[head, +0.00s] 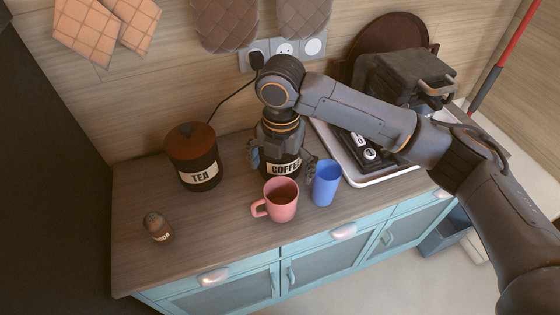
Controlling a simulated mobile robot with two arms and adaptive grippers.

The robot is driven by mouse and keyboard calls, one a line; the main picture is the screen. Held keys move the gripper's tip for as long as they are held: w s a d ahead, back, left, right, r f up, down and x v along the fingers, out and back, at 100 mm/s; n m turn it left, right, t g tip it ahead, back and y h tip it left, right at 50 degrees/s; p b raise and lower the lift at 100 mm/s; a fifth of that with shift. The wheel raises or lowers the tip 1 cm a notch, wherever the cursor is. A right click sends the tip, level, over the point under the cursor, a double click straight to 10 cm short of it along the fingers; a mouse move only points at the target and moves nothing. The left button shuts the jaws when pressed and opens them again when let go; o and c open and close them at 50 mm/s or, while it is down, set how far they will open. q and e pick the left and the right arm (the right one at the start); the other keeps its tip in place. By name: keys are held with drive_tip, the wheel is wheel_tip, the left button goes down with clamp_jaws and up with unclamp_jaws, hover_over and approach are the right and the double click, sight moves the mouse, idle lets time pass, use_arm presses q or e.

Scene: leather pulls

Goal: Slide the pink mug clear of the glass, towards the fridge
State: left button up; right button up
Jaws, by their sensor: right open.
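The pink mug (281,211) stands upright near the counter's front edge, its handle pointing left. The blue glass (327,186) stands upright just to its right and a little behind; whether they touch is hard to tell. My right gripper (282,165) is open and points down behind the mug. Its fingers are spread on either side of the COFFEE canister (291,167) in the picture, with the right finger close to the glass. The canister is partly hidden by the gripper. My left gripper is not in view. A tall dark surface (55,180), possibly the fridge, borders the counter's left end.
The TEA canister (197,172) stands back left, and a small shaker (157,227) is at front left. The wooden counter (215,230) is clear between the shaker and mug. A pale tray (385,177) with dark items lies right of the glass.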

sight(214, 229)
use_arm(q)
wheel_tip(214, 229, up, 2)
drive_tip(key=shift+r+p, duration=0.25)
drive_tip(key=shift+p, duration=0.95)
use_arm(e)
wheel_tip(214, 229, down, 13)
drive_tip(key=shift+f, duration=0.2)
